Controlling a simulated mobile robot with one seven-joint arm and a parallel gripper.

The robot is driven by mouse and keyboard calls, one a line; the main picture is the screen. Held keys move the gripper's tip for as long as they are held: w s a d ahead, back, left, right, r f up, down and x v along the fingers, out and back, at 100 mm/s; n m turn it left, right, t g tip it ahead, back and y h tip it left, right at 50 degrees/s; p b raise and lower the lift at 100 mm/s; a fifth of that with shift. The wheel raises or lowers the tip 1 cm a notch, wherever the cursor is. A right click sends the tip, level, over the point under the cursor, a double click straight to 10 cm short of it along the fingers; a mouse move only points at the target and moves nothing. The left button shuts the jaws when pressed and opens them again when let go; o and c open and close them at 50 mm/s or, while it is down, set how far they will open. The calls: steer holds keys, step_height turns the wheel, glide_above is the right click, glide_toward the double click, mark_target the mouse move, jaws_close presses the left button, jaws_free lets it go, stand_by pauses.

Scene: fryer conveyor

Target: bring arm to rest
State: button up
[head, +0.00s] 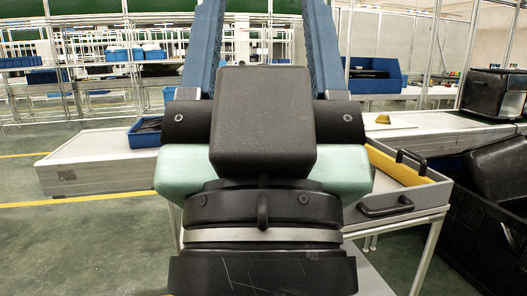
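My gripper (264,12) fills the middle of the head view, seen close up from behind. Its two long blue fingers stretch away from me to the top edge of the picture. A wide gap shows between them, with the background visible through it, so the gripper is open. I see nothing held between the fingers, though the very tips reach the top edge. The black and pale green wrist and gripper body are mine and hide the middle of the scene.
A pale conveyor (90,165) crosses behind my arm, with a blue tray (146,140) on it. At right are a grey handled tray (424,198) on a metal stand, a small yellow object (383,119) and a black crate (480,240). The left floor is clear.

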step_height(320, 180, up, 32)
steer(key=p, duration=2.9)
steer(key=shift+p, duration=0.35)
